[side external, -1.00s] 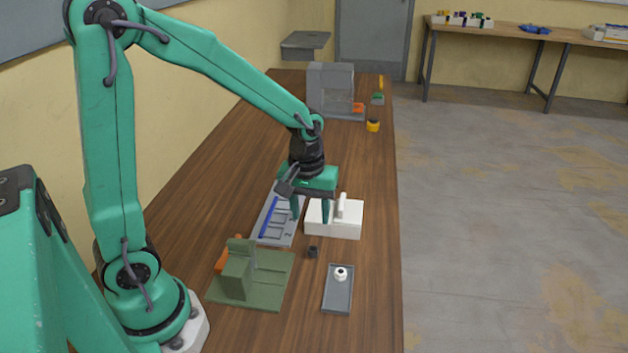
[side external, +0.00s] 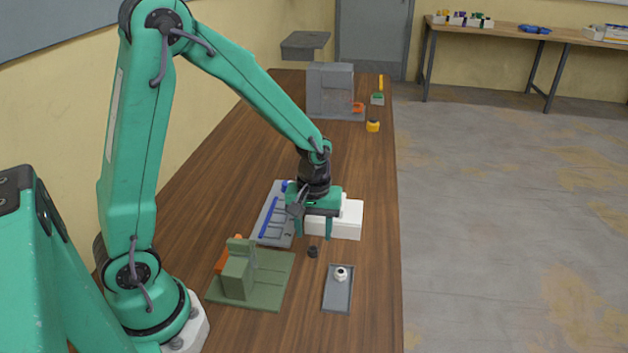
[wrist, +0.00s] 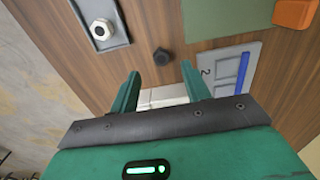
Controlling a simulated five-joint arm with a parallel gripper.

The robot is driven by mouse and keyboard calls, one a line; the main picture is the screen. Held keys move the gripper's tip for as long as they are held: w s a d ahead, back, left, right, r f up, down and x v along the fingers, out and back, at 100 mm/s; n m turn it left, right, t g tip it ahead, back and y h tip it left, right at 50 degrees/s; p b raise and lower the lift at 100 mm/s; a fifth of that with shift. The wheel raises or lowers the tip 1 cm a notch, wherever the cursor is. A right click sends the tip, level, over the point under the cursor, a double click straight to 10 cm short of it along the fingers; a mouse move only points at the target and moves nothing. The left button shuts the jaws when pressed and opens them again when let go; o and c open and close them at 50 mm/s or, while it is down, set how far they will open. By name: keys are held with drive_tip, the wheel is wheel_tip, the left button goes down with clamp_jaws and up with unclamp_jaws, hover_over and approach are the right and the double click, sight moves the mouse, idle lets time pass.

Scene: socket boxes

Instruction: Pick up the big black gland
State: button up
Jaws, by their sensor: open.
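The black gland (side external: 313,251) stands on the wooden table between the green fixture and the grey tray. It also shows in the wrist view (wrist: 162,57), beyond my fingertips and roughly midway between them. My gripper (side external: 314,233) points down above the table, just behind the gland in the side view. In the wrist view my gripper (wrist: 160,70) has its two green fingers spread apart with nothing between them. The gland is apart from both fingers.
A grey tray (side external: 338,302) holding a white gland (side external: 341,274) lies at the front right. A green fixture (side external: 264,293) stands at the left. A white box (side external: 347,228) is behind my gripper, beside a grey panel (side external: 272,237) with a blue bar. Bare table surrounds the gland.

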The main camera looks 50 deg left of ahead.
sight(313, 249)
drive_tip(key=shift+f, duration=0.15)
drive_tip(key=shift+a+f, duration=0.15)
drive_tip(key=shift+f, duration=2.3)
clamp_jaws()
